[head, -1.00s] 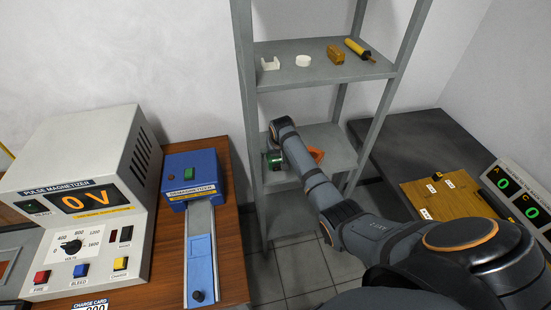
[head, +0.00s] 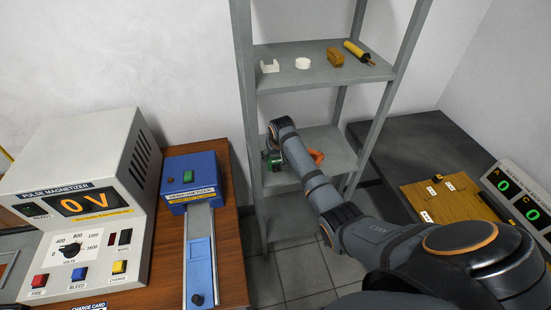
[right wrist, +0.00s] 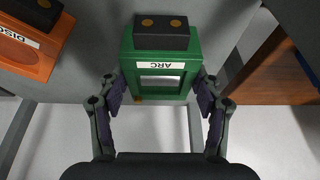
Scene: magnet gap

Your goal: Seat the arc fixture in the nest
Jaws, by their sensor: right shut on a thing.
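The arc fixture is a green block with a white ARC label and a black top with two brass dots; it fills the upper middle of the right wrist view (right wrist: 158,70). My right gripper (right wrist: 160,92) is shut on its sides, one finger at each edge. In the head view the green fixture (head: 273,159) shows at the lower shelf beside my right wrist, which partly hides it. From these views I cannot tell whether it still touches the shelf. I cannot make out the nest for certain. My left gripper is not in view.
An orange fixture labelled DISC (right wrist: 25,50) stands close by on the lower shelf (head: 335,145). A wooden board (head: 445,200) lies on the dark table at right. The magnetizer (head: 85,210) and demagnetizer (head: 190,180) stand at left.

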